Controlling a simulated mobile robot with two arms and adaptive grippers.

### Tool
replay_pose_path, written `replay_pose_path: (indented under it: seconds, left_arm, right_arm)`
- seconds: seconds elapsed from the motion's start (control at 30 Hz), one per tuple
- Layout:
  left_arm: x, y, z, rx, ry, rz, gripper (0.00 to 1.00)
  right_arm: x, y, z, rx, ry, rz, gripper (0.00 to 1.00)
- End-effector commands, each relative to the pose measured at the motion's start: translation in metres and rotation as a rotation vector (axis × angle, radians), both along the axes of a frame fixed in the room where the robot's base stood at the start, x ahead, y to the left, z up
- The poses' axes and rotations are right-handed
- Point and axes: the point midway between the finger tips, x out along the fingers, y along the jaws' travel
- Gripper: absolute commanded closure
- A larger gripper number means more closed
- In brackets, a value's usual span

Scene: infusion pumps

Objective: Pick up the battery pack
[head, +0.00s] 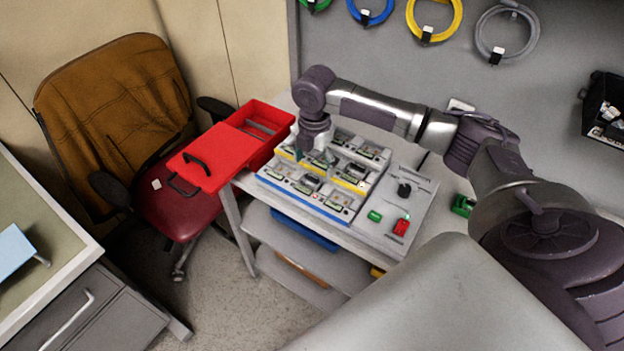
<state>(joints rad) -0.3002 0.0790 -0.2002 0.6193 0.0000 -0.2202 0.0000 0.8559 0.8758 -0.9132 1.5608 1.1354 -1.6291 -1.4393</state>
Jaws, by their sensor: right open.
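My right arm reaches in from the right, and my right gripper (317,158) points down over the back-left part of a light grey rack (362,221) with blue and yellow edge strips. The gripper is open, with its fingertips close above or among the small units in the rack. Several small green, white and dark units (335,202) sit in the rack's slots. I cannot tell which of them is the battery pack, and the gripper hides part of the rack. My left gripper is not in view.
A control panel (412,190) with a black knob, a green button and a red switch adjoins the rack. An open red toolbox (222,155) stands at the table's left end. A chair (120,100) stands left. A small green object (463,205) lies right of the panel.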

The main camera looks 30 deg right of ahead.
Motion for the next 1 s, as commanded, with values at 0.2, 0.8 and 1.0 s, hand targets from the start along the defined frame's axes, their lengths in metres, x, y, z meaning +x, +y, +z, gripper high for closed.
replay_pose_path:
  seconds: [0.2, 0.8, 1.0]
  left_arm:
    - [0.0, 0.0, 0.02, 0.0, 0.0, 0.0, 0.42]
    - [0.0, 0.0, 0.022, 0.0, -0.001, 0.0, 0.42]
    - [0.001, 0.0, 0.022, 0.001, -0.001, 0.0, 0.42]
  right_arm:
    - [0.004, 0.004, -0.027, 0.0, 0.005, 0.0, 0.17]
    - [0.005, 0.003, -0.05, 0.0, 0.001, 0.001, 0.47]
    - [0.005, 0.003, -0.05, 0.0, 0.001, 0.001, 0.8]
